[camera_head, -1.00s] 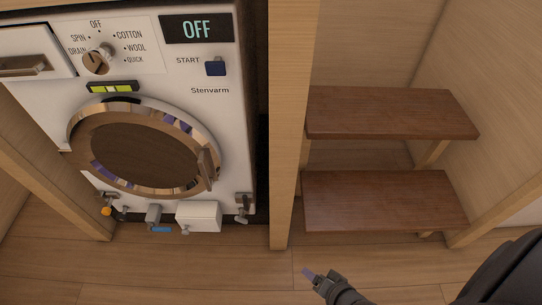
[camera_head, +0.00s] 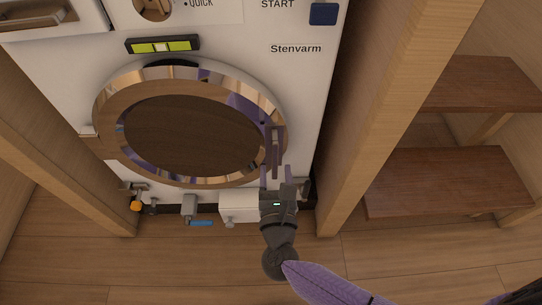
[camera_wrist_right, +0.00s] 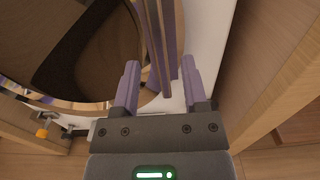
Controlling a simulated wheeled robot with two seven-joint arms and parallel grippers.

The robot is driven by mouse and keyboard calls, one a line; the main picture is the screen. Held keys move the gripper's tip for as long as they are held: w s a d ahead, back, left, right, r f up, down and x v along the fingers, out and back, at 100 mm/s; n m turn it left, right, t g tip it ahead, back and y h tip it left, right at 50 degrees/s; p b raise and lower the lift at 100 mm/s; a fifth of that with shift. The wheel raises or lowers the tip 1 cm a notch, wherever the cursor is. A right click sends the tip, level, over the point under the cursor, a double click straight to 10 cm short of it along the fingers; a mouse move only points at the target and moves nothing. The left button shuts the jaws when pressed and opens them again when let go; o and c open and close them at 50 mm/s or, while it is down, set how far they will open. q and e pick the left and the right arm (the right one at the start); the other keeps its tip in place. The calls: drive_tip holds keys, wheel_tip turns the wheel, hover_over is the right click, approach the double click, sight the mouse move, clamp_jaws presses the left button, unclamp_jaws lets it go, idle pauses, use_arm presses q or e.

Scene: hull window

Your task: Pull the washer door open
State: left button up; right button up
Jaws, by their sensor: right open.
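The white washer (camera_head: 300,90) stands at the left, with its round, bronze-rimmed door (camera_head: 190,130) flush against the front, apparently shut. The door's upright bar handle (camera_head: 275,148) is on the right side of the rim. My right gripper (camera_head: 276,175) is open at the handle's lower end, with one purple finger to each side of it. In the right wrist view the handle (camera_wrist_right: 158,45) shows between the spread fingers (camera_wrist_right: 160,75); I cannot tell whether either finger touches it. My left gripper is not in view.
A white box (camera_head: 238,207) and several small valves, one with a blue lever (camera_head: 201,223), sit below the door. A wooden post (camera_head: 385,110) stands close at the right, with wooden steps (camera_head: 450,180) beyond. The floor (camera_head: 180,265) in front is clear.

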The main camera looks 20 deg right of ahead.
sight(275, 161)
drive_tip(key=x, duration=0.4)
drive_tip(key=shift+w+b, duration=0.1)
drive_tip(key=shift+b, duration=0.3)
clamp_jaws()
idle(0.6)
idle(0.4)
